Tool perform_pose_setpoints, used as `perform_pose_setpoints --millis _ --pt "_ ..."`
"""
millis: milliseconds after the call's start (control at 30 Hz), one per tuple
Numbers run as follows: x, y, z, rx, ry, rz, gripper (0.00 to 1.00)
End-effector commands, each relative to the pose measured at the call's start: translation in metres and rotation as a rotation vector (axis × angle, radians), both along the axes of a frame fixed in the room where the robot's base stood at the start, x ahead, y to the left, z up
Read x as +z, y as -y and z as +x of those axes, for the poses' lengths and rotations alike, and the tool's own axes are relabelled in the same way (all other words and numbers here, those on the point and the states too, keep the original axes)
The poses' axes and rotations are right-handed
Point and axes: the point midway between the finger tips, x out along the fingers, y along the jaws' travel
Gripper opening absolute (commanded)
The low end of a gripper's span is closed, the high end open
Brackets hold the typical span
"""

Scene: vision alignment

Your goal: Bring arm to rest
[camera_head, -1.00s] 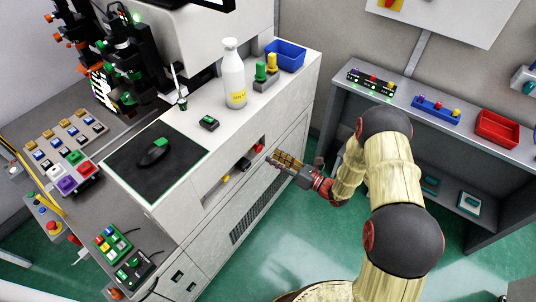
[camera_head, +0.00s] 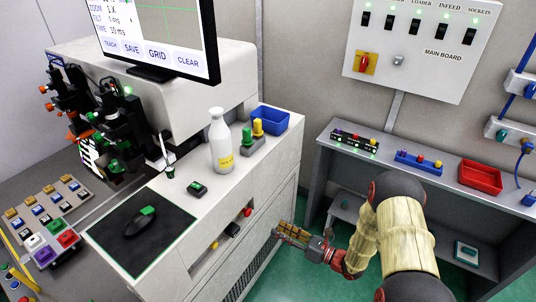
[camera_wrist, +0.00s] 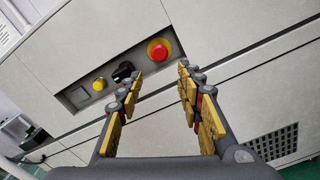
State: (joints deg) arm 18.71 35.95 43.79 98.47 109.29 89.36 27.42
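My gripper (camera_head: 284,234) is at the end of my arm, in front of the white machine cabinet (camera_head: 262,222). In the wrist view my gripper (camera_wrist: 160,88) shows two yellow-padded fingers standing well apart, with nothing between them. Beyond the fingers is a recessed panel on the cabinet front with a red emergency button (camera_wrist: 159,50) on a yellow base, a black rotary switch (camera_wrist: 124,72) and a small yellow knob (camera_wrist: 99,84). The fingers look apart from these controls. My arm bends down on the right in the head view.
A grey shelf (camera_head: 330,140) with a red tray (camera_head: 480,177) stands right. A main board panel (camera_head: 421,45) hangs above. Green floor is open between.

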Motion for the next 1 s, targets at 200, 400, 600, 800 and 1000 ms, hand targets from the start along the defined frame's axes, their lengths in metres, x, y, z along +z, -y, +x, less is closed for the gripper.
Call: perform_pose_setpoints --millis 200,400,600,800,1000 --pt "-0.013 -0.007 -0.010 0.044 0.021 -0.073 0.36" --pt "-0.035 -0.041 -0.088 0.320 0.031 -0.216 0.36" --pt "-0.003 -0.049 -0.160 0.680 0.206 -0.433 0.36" --pt "0.039 -0.027 -0.217 1.034 0.459 -0.699 0.36" --pt "0.079 0.010 -0.249 1.317 0.701 -0.966 0.36"
